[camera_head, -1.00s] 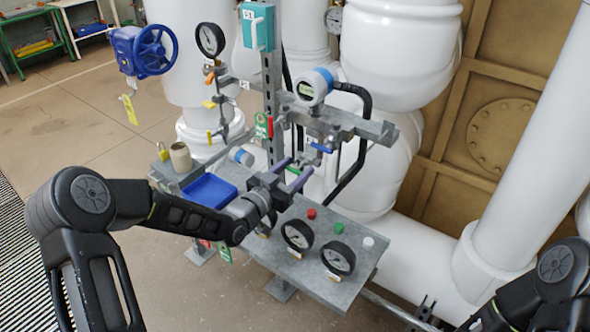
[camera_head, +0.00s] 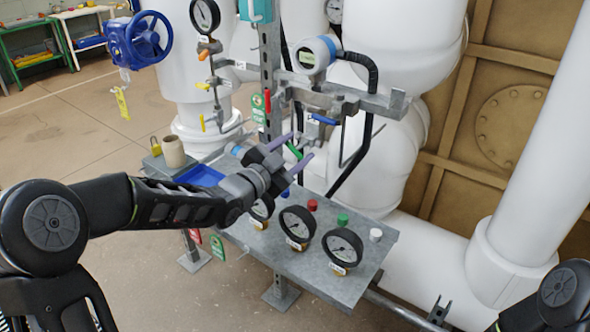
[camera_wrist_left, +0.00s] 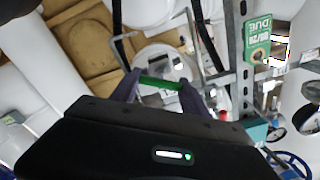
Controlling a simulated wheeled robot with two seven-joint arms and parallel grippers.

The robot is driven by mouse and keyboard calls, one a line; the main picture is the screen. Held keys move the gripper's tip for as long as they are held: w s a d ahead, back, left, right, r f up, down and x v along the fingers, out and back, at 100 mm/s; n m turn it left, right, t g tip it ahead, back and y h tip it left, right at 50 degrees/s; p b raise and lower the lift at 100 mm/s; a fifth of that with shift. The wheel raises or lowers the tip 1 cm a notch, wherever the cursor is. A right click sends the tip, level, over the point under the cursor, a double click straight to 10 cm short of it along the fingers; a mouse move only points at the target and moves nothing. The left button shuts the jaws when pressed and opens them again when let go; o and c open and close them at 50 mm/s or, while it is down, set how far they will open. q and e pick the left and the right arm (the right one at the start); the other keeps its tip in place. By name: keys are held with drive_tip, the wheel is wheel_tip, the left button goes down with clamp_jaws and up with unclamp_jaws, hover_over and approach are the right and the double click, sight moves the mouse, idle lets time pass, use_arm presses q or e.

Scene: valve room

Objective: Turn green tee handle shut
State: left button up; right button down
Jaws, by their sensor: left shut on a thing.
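The green tee handle (camera_head: 294,151) is a short green bar on the pipework above the grey bench. It also shows in the left wrist view (camera_wrist_left: 160,84), lying across between the two purple-grey fingers. My left gripper (camera_head: 296,150) reaches in from the left and is shut on the handle, one finger at each end. The handle's stem and valve body are mostly hidden behind the fingers. Of my right arm only a dark part shows at the bottom right; its gripper is out of view.
A grey bench (camera_head: 330,283) below the gripper carries gauges (camera_head: 343,251) and red, green and white buttons. A blue lever (camera_head: 324,119) and a red handle (camera_head: 267,101) are close above. A blue tray (camera_head: 200,176) and a blue handwheel valve (camera_head: 140,40) are to the left.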

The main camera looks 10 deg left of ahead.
use_arm(q)
drive_tip(key=m+b, duration=0.2)
drive_tip(key=b, duration=0.2)
drive_tip(key=m+b, duration=0.3)
drive_tip(key=b, duration=0.1)
drive_tip(key=f+m+b, duration=0.1)
drive_tip(key=m+b, duration=0.2)
drive_tip(key=b, duration=0.1)
drive_tip(key=m+b, duration=0.2)
drive_tip(key=m, duration=0.1)
drive_tip(key=shift+d+r+b, duration=0.1)
drive_tip(key=shift+r+b, duration=0.1)
drive_tip(key=shift+b, duration=0.2)
drive_tip(key=shift+m, duration=0.3)
drive_tip(key=o, duration=1.4)
drive_tip(key=shift+s+r, duration=0.1)
drive_tip(key=shift+s, duration=0.05)
drive_tip(key=v, duration=0.7)
drive_tip(key=shift+s+p, duration=0.25)
drive_tip(key=shift+p, duration=0.1)
